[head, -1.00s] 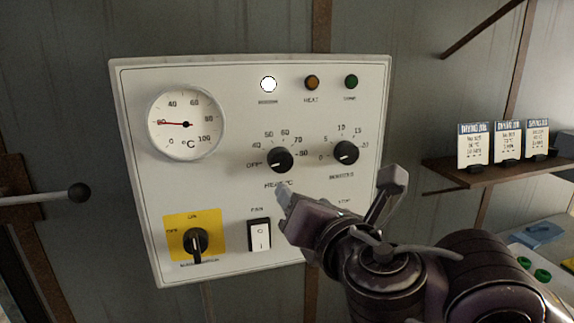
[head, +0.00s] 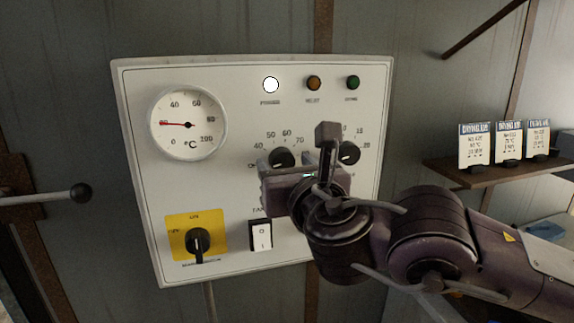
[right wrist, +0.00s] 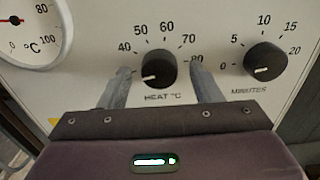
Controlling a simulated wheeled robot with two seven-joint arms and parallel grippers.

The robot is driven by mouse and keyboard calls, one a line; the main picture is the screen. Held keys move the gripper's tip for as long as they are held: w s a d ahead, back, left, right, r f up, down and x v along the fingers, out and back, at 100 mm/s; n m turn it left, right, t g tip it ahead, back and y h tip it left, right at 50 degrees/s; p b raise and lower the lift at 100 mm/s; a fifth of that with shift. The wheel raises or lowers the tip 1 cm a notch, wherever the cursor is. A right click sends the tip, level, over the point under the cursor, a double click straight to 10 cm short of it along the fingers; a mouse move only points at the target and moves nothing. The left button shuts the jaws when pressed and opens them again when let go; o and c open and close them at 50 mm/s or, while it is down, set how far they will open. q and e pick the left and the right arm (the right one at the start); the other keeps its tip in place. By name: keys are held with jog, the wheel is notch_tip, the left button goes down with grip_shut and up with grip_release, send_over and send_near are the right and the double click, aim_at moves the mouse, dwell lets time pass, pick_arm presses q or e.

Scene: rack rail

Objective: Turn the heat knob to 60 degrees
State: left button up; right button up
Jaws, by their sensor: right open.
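The heat knob (head: 282,157) is a round black knob with a white pointer line on the pale control panel (head: 240,110). In the right wrist view the heat knob (right wrist: 159,68) has its pointer toward the lower left, below the 40 mark; the 60 mark is above the knob. My right gripper (right wrist: 160,72) is open, one finger on each side of the knob, with visible gaps. In the head view my right gripper (head: 282,166) covers the knob's lower part and label. My left gripper is out of view.
The minutes knob (right wrist: 265,61) sits close to the right of the heat knob. A dial thermometer (head: 188,123), a fan rocker switch (head: 260,235) and a rotary switch on a yellow plate (head: 180,225) are on the panel. The white lamp (head: 271,85) is lit.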

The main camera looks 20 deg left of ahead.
jog(key=shift+c, duration=0.5)
jog(key=c, duration=0.9)
jog(key=shift+f, duration=0.1)
